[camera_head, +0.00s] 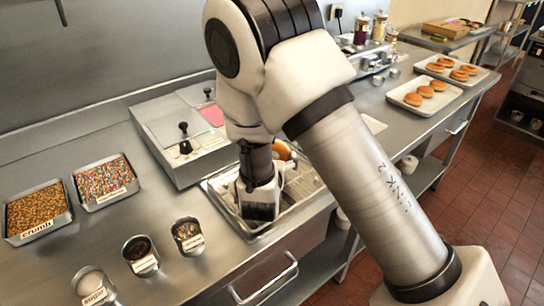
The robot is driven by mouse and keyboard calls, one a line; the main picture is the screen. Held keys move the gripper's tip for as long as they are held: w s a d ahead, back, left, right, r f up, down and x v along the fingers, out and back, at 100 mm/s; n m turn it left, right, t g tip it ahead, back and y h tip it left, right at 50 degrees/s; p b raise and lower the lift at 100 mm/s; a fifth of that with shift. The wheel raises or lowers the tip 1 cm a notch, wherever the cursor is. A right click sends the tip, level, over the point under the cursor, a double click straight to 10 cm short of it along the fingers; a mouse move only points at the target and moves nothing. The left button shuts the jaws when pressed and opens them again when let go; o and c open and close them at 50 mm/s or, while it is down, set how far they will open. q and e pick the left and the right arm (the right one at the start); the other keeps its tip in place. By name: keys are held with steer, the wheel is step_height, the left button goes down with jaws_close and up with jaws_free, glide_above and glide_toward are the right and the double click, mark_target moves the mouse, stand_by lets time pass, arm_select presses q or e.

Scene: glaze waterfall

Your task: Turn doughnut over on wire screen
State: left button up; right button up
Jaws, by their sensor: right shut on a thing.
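The wire screen (302,187) lies in a shallow metal tray on the steel counter, mostly behind my right arm. A golden doughnut (283,150) shows in part at the screen's far side, behind the gripper; my arm cuts off the rest of it. My right gripper (259,213) points down over the left part of the screen, in front of the doughnut. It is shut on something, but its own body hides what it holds. My left gripper is out of view.
A glaze unit with lidded wells (183,135) stands behind and left of the screen. Trays of crumb (37,212) and sprinkles (105,182), and several topping cups (140,256), sit left. Doughnut trays (424,93) stand at the back right. Bare counter lies between toppings and screen.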

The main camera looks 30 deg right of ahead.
steer(key=shift+f, duration=0.1)
stand_by(0.3)
steer(key=o, duration=0.8)
